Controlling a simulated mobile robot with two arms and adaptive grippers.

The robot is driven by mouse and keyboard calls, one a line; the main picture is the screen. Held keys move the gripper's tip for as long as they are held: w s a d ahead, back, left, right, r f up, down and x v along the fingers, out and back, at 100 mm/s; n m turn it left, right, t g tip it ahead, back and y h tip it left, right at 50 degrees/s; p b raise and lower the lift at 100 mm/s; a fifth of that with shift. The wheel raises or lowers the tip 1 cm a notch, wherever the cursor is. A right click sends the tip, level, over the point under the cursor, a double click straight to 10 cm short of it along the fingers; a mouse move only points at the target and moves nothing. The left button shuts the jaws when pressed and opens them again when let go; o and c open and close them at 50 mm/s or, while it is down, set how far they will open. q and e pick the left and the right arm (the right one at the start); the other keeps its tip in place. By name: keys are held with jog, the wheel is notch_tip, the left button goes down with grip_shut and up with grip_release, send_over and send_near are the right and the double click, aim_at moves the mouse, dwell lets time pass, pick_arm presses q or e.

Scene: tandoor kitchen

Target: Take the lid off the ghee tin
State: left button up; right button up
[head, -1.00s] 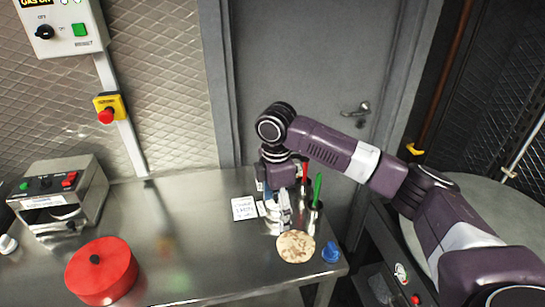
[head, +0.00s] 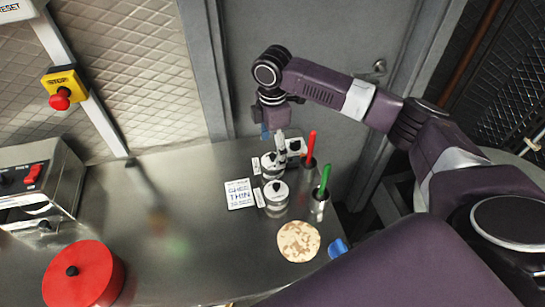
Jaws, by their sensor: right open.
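Small metal tins stand close together at the right part of the steel counter. The near tin (head: 276,198) has a pale round lid (head: 275,188) with a dark knob, seated on top. A second lidded tin (head: 269,166) stands just behind it. Small labels stand beside both, too small to read, so I cannot tell which is the ghee tin. My right gripper (head: 281,152) points down, open, at the back tin's right side and partly hides what is behind it. I cannot tell whether it touches that tin. My left gripper is out of view.
Red-handled (head: 310,146) and green-handled (head: 323,182) tools stand in metal holders right of the tins. A printed card (head: 239,194) lies left. A flatbread (head: 298,241) and blue object (head: 338,247) lie in front. A red round container (head: 83,275) stands front left; mid-counter is clear.

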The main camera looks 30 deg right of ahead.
aim_at(273, 155)
jog(key=f, duration=0.1)
jog(key=f+p, duration=0.1)
jog(key=f, duration=0.1)
jog(key=shift+w+d+f, duration=0.25)
jog(key=shift+w+f, duration=0.05)
jog(key=shift+f, duration=0.1)
jog(key=shift+f+p, duration=0.2)
jog(key=shift+p, duration=0.1)
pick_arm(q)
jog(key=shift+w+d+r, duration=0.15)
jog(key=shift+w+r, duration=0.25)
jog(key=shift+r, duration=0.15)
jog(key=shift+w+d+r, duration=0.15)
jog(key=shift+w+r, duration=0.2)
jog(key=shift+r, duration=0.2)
pick_arm(e)
jog(key=c, duration=1)
